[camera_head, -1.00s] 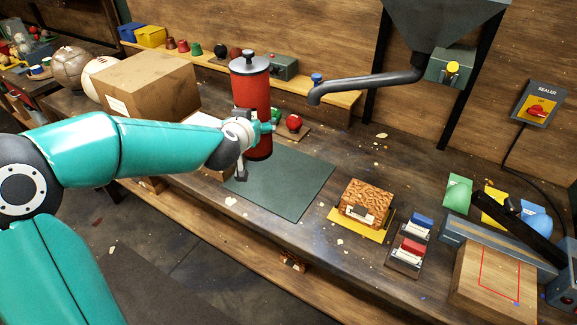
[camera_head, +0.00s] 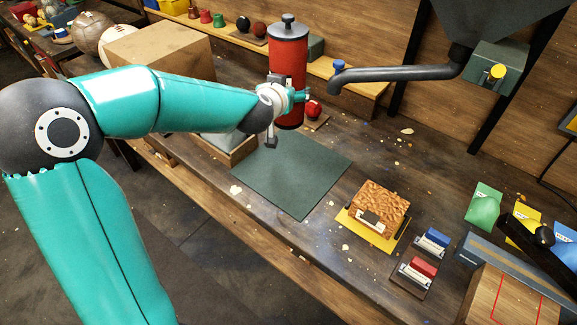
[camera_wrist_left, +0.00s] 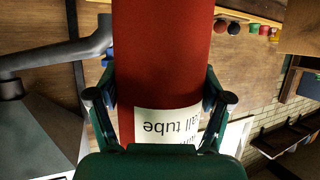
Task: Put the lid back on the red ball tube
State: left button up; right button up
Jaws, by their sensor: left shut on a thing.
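The red ball tube (camera_head: 287,75) stands upright near the back edge of the dark green mat (camera_head: 292,175). A grey lid (camera_head: 289,27) with a dark knob sits on its top. My left gripper (camera_head: 290,97) is shut around the tube's body from the front left. In the left wrist view, its two fingers (camera_wrist_left: 160,100) flank the red tube (camera_wrist_left: 162,50), with an upside-down white label between them. Whether the tube's bottom touches the bench cannot be told. My right gripper is not in view.
A red ball (camera_head: 313,108) lies just right of the tube. A grey pipe (camera_head: 400,74) reaches in from the right. A cardboard box (camera_head: 160,50) and an open wooden tray (camera_head: 235,155) are on the left. A brown textured block (camera_head: 378,208) sits right of the bare mat.

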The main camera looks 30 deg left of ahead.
pick_arm(q)
notch_tip(320, 180, down, 7)
jog(key=b, duration=0.2)
jog(key=shift+r+b, duration=0.15)
jog(key=shift+b, duration=0.25)
notch_tip(320, 180, down, 9)
jog(key=shift+f, duration=2.05)
jog(key=shift+a, duration=0.1)
jog(key=o, duration=1.7)
jog(key=shift+f, duration=0.1)
